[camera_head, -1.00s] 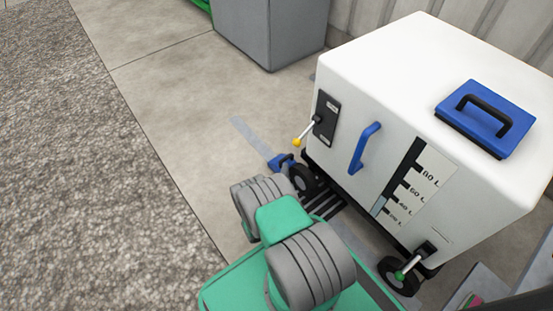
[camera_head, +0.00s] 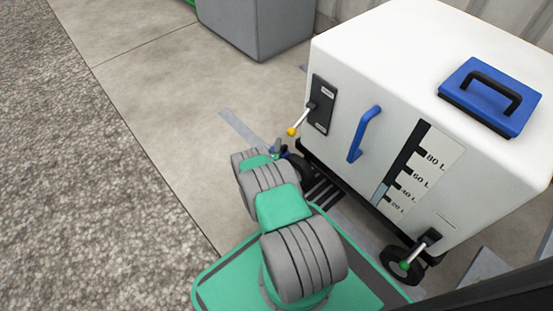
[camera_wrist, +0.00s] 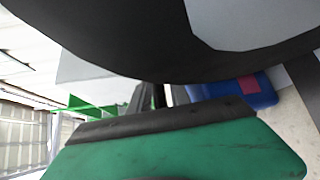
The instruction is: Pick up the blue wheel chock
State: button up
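The blue wheel chock (camera_wrist: 248,88) shows in the wrist view, right of the middle, as a blue block with a small red patch. It lies partly behind a large dark curved shape, and green and black parts of my gripper fill the view below. In the head view the chock is almost wholly hidden behind my wrist, by the left front wheel (camera_head: 302,168) of the white tank. My gripper (camera_head: 278,147) is small and partly hidden there, low beside that wheel. The frames do not show whether its fingers are apart or closed, or whether they touch the chock.
The white tank (camera_head: 400,50) on wheels stands close to the right of my arm. A yellow-tipped lever (camera_head: 292,131) and a blue handle (camera_head: 364,133) stick out of its front. A grey cabinet (camera_head: 262,25) stands behind. Bare floor lies to the left.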

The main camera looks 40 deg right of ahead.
jog(key=shift+c, duration=0.4)
grip_shut()
dwell(0.9)
